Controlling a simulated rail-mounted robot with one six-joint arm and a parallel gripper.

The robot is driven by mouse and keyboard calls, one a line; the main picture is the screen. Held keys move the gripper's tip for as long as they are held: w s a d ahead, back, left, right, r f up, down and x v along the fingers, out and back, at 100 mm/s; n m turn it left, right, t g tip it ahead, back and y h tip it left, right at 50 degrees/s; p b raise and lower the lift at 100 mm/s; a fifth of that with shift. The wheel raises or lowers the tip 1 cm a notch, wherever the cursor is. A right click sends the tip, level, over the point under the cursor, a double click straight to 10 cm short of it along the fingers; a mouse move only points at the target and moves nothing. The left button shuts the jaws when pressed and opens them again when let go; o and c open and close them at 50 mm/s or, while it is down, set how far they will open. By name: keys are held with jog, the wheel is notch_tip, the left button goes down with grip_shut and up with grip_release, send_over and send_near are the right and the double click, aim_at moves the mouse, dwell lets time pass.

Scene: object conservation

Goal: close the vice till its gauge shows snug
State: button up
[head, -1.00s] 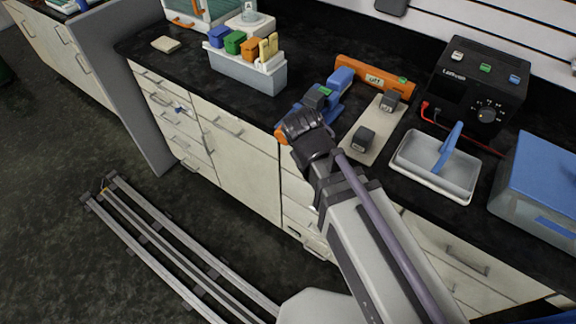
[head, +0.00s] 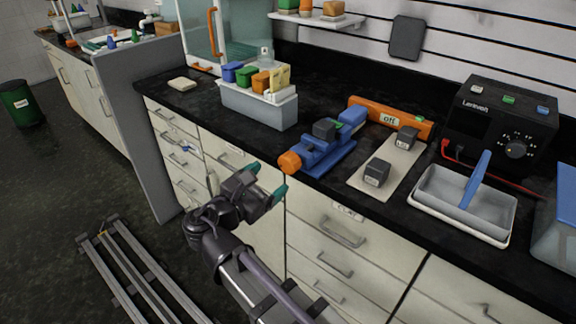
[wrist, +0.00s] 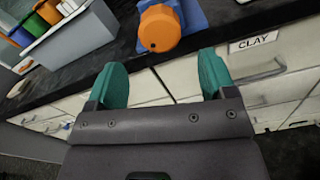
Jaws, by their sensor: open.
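The blue vice (head: 325,152) stands on the black counter near its front edge, with a round orange knob (head: 290,162) at its front-left end. A dark grey block (head: 324,129) sits at the jaws; I cannot tell how tightly it is held. In the wrist view the orange knob (wrist: 159,28) is ahead, between and beyond my fingertips. My gripper (head: 266,181) is open and empty, with teal fingertips, apart from the knob at its lower left, in front of the drawers. An orange bar (head: 412,120) behind the vice has a small display (head: 389,120) reading "off". I cannot make out a snug reading.
A pale board (head: 372,192) with two dark weights lies right of the vice, then a grey tray (head: 440,216) with a blue handle and a black power supply (head: 500,125). A grey bin (head: 262,108) of coloured blocks stands left. Counter between bin and vice is clear.

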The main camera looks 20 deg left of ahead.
aim_at(284, 167)
jog(key=x, duration=0.7)
jog(key=shift+w+d, duration=0.1)
jog(key=shift+w, duration=0.15)
jog(key=shift+c, duration=0.2)
jog(key=c, duration=0.9)
jog(key=shift+m, duration=0.8)
jog(key=o, duration=0.9)
jog(key=shift+o, duration=0.2)
jog(key=shift+s, duration=0.1)
